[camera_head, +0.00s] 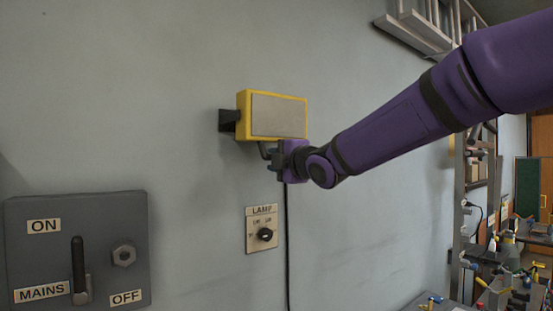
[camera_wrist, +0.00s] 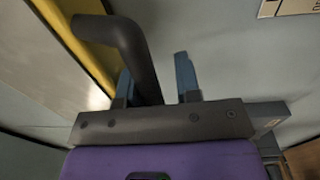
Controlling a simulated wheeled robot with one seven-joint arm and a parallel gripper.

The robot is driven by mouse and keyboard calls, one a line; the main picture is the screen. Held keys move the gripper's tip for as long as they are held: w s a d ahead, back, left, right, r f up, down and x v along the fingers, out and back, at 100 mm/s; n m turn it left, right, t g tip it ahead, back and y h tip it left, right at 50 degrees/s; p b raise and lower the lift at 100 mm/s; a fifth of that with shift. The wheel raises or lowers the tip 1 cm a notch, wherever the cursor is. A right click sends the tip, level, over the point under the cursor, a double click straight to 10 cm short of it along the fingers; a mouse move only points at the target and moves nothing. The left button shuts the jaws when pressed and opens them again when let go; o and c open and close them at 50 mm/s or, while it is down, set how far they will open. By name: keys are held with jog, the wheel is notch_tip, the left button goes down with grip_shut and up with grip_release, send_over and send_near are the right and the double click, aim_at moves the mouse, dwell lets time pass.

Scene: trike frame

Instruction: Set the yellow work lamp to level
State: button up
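The yellow work lamp (camera_head: 243,112) is mounted on the wall by a dark bracket (camera_head: 228,121), its pale flat panel (camera_head: 279,116) facing the room. Its exact tilt is hard to tell. A dark bent handle (camera_head: 262,150) hangs from its lower edge. My gripper (camera_head: 272,162) is just under the lamp at this handle. In the wrist view, my gripper (camera_wrist: 156,83) is open, with a gap between its fingers. The handle (camera_wrist: 138,55) comes down from the lamp's yellow edge (camera_wrist: 75,40) and passes between the fingers, close to the left one; contact is unclear.
A lamp switch plate (camera_head: 261,229) with a black knob is on the wall below. A grey mains box (camera_head: 77,250) with a lever is at lower left. A black cable (camera_head: 288,240) runs down the wall. A cluttered workbench (camera_head: 510,285) stands at right.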

jog(key=shift+r, duration=0.1)
dwell(0.4)
jog(key=shift+s+d, duration=0.3)
jog(key=shift+s, duration=0.1)
jog(key=v, duration=1)
